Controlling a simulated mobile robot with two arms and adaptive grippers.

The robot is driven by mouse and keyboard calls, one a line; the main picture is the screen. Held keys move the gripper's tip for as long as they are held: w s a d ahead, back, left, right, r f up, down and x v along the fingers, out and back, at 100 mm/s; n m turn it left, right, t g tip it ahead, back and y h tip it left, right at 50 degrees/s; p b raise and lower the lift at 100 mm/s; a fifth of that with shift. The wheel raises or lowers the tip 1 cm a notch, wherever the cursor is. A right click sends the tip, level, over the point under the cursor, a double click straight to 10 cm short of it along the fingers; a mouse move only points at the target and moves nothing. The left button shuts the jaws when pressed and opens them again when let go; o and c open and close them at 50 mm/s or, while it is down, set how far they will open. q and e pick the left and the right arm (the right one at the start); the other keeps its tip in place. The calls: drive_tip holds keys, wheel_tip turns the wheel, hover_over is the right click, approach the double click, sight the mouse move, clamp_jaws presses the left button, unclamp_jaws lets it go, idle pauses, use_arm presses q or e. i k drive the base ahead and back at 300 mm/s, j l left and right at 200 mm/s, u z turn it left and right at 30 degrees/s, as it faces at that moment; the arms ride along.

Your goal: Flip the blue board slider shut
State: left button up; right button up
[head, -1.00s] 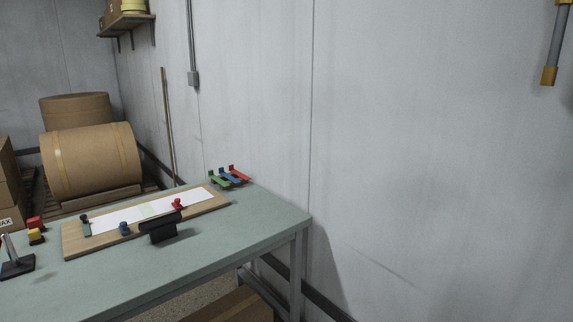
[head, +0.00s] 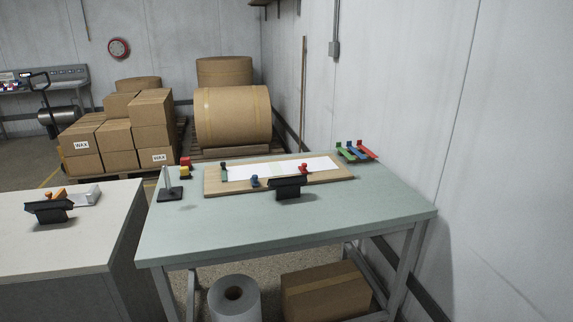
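The wooden board (head: 330,182) lies on the green-topped table, with a white paper strip (head: 275,168) along it. The blue board slider (head: 254,181) is a small blue piece at the board's front edge, left of the middle. It is too small to tell how its flap is set. A dark green piece (head: 223,172) sits at the strip's left end and a red piece (head: 305,170) toward the right. Neither of my grippers shows in the head view.
A black stand (head: 287,188) is at the board's front edge, right of the blue slider. Green, blue and red tools (head: 356,151) lie at the table's back right. A post on a base (head: 170,186) stands at left. The table's front (head: 290,225) is clear. A white-topped table (head: 90,225) is at left.

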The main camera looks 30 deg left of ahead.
sight(255, 183)
drive_tip(key=i+j+z, duration=0.1)
drive_tip(key=j, duration=0.3)
drive_tip(key=i+j+z, duration=0.1)
drive_tip(key=j, duration=0.3)
drive_tip(key=j+z, duration=0.1)
drive_tip(key=j, duration=0.35)
drive_tip(key=i, duration=0.05)
